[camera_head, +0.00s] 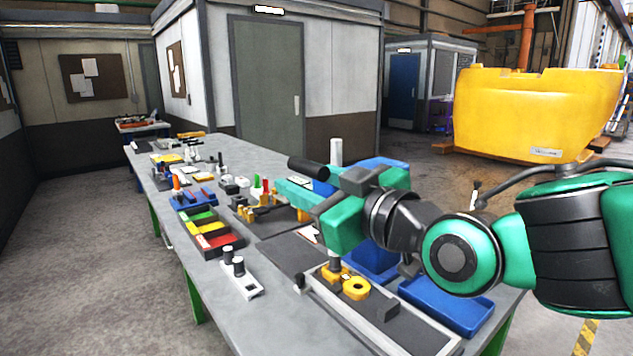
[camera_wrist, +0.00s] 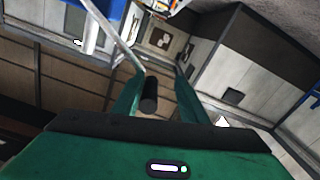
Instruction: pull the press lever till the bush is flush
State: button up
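The press lever ends in a black cylindrical grip (camera_head: 308,168), beside my fingertips in the head view. In the wrist view the grip (camera_wrist: 150,95) lies between my two green fingers, nearer the left one, with a gap on the right. My gripper (camera_head: 296,189) is open around it, not clamped; contact with the left finger I cannot tell. A thin pale rod (camera_wrist: 113,37) runs from the top left toward the grip. Blue press parts (camera_head: 385,163) and a pale upright cylinder (camera_head: 336,152) show behind my gripper. The bush is not visible; my arm hides much of the press.
The long grey table (camera_head: 212,278) carries a bin rack (camera_head: 212,232), a white block with black knobs (camera_head: 240,277), a tray (camera_head: 398,322) with yellow parts (camera_head: 356,289), and a blue tray (camera_head: 447,303). A big yellow casting (camera_head: 535,112) stands behind. The near left table top is clear.

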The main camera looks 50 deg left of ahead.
jog(key=d, duration=1)
jog(key=shift+s+d, duration=0.3)
jog(key=shift+d, duration=0.1)
jog(key=shift+f, duration=0.1)
